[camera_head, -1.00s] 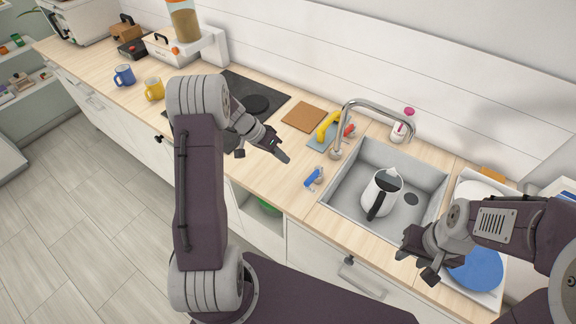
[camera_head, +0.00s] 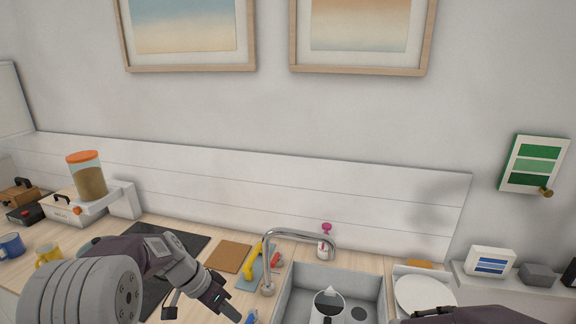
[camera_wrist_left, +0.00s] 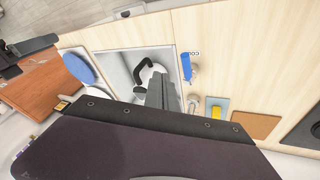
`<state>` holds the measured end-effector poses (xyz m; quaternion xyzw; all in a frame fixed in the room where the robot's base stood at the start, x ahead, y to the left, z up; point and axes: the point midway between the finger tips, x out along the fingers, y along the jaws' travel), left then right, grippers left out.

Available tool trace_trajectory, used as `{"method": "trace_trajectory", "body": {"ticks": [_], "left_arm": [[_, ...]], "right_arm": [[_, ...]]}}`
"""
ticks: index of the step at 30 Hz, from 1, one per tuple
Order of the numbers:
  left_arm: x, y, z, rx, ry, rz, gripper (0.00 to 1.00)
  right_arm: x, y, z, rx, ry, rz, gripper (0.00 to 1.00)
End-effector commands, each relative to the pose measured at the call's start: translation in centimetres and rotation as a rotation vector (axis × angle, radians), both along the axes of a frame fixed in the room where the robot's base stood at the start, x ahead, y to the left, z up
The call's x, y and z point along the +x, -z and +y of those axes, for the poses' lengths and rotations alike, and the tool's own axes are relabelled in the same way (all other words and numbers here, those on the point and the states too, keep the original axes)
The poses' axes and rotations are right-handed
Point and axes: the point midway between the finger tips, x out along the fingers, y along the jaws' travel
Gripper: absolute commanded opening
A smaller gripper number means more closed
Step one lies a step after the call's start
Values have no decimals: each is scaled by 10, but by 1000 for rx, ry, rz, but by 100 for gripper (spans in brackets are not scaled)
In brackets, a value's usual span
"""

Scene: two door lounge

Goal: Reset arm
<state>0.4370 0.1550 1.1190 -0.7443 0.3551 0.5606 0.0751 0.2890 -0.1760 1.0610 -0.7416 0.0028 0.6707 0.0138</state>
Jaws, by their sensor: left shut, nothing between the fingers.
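My left gripper (camera_head: 228,308) is above the counter, left of the sink, in the head view. Its fingers are together and hold nothing. In the left wrist view the closed fingers (camera_wrist_left: 162,92) appear in front of the sink (camera_wrist_left: 110,62) and overlap the kettle (camera_wrist_left: 157,72) in the picture. Part of my right arm (camera_head: 475,316) shows at the bottom right of the head view. Its gripper cannot be made out in the current frames.
The kettle (camera_head: 328,301) stands in the sink (camera_head: 297,282) beside the curved faucet (camera_head: 268,262). The white wall (camera_head: 290,110) behind carries two framed pictures.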

Motion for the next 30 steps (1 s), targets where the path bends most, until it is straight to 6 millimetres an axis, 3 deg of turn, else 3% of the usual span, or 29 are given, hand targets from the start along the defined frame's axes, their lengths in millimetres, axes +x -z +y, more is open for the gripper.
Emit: {"method": "trace_trajectory", "body": {"ticks": [1,4,6,9,11,16,30], "left_arm": [[-30,9,-15,59,19,32,0],[-87,29,-18,199,-43,96,0],[-122,45,-8,289,-148,128,0],[-153,63,14,365,-348,166,0],[-159,71,22,381,-455,181,0],[-148,71,26,354,-647,174,0],[-148,72,26,351,-664,182,0]], "right_arm": [[0,8,0,0,0,0,36],[0,13,0,0,0,0,36],[0,14,0,0,0,0,36],[0,13,0,0,0,0,36],[0,13,0,0,0,0,36],[0,13,0,0,0,0,36],[0,13,0,0,0,0,36]]}}
